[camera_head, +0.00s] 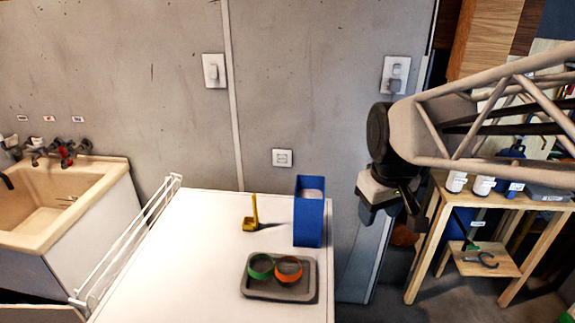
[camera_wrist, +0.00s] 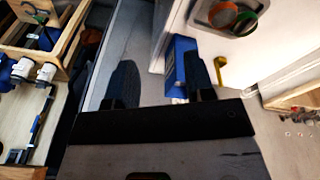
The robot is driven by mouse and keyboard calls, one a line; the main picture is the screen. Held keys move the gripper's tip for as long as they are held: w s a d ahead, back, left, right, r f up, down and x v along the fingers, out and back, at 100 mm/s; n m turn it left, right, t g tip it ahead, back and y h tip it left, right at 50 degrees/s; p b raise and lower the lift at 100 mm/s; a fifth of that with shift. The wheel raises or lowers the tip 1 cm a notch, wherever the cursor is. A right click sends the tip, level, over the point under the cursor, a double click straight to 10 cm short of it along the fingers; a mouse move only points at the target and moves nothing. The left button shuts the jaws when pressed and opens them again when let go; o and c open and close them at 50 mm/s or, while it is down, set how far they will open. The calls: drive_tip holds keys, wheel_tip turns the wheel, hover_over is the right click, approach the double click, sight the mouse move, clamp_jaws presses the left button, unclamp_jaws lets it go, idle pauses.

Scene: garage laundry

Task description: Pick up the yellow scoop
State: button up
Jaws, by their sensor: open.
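The yellow scoop (camera_head: 251,216) stands on the white table top (camera_head: 205,245) with its handle pointing up, left of the blue box. It also shows in the wrist view (camera_wrist: 220,70), right of the fingers. My gripper (camera_head: 390,208) hangs in the air to the right of the table, well apart from the scoop. In the wrist view its two dark fingers (camera_wrist: 160,80) are spread with nothing held between them. The right finger partly covers the blue box there.
A tall blue box (camera_head: 309,222) stands between my gripper and the scoop. A grey tray (camera_head: 254,290) with a green cup (camera_head: 261,267) and an orange cup (camera_head: 288,270) is in front. A wooden workbench (camera_head: 429,210) is at right, a sink (camera_head: 60,205) at left.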

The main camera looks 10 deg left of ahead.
drive_tip(key=w+a+f+n, duration=0.3)
drive_tip(key=w+a+n, duration=0.3)
drive_tip(key=w+a, duration=0.75)
drive_tip(key=n+g, duration=0.2)
drive_tip(key=n, duration=0.5)
approach(253, 194)
drive_tip(key=f, duration=0.5)
drive_tip(key=shift+s+a+f, duration=0.1)
drive_tip(key=shift+s+a, duration=0.1)
drive_tip(key=shift+s, duration=0.05)
drive_tip(key=shift+f, duration=1.3)
drive_tip(key=shift+f, duration=2.6)
